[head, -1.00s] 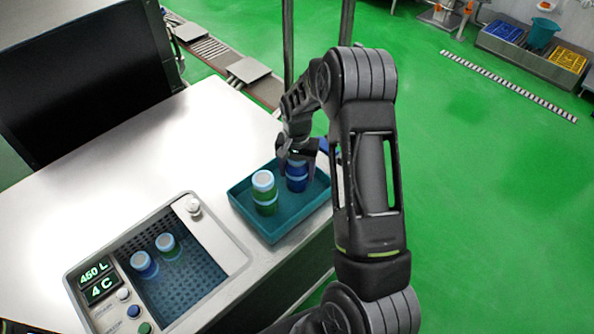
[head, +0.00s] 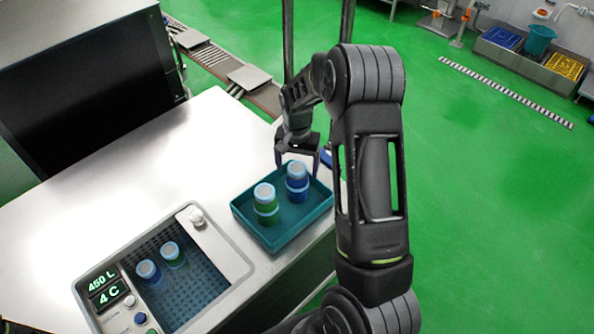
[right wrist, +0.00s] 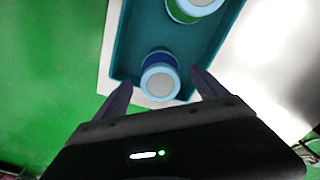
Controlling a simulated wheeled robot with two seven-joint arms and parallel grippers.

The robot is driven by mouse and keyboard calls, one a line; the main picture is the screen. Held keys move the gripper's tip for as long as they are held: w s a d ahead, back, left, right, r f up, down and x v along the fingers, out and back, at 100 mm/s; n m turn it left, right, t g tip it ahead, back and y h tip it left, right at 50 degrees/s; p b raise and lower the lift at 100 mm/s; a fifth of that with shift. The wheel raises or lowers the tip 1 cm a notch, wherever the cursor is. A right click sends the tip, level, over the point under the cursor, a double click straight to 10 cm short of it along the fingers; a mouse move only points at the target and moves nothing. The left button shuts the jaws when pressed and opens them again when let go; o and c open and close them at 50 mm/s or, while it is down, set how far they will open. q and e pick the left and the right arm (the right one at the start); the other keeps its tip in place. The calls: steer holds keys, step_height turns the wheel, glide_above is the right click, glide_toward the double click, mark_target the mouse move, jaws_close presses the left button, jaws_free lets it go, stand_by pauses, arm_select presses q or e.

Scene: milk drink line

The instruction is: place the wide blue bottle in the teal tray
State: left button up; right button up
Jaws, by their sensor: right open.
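The wide blue bottle (head: 297,184), with a pale blue cap, stands upright in the teal tray (head: 302,224). A green bottle (head: 265,207) with a similar cap stands beside it in the same tray. My right gripper (head: 297,165) is open at the tray's far edge, just behind the blue bottle, and holds nothing. In the right wrist view the blue bottle (right wrist: 160,78) shows just beyond the open fingers, and the green bottle (right wrist: 192,8) is further along the tray (right wrist: 124,45). My left gripper is not in view.
A recessed cooler (head: 222,243) with a 450 L / 4 C display holds two more capped bottles, one (head: 148,272) at left and one (head: 171,254) at right. A black panel (head: 90,90) stands at the back left. The white counter (head: 150,165) between is clear.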

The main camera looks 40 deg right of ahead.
step_height(320, 180, up, 5)
steer(key=shift+f+p, duration=0.1)
steer(key=shift+p, duration=0.9)
stand_by(0.7)
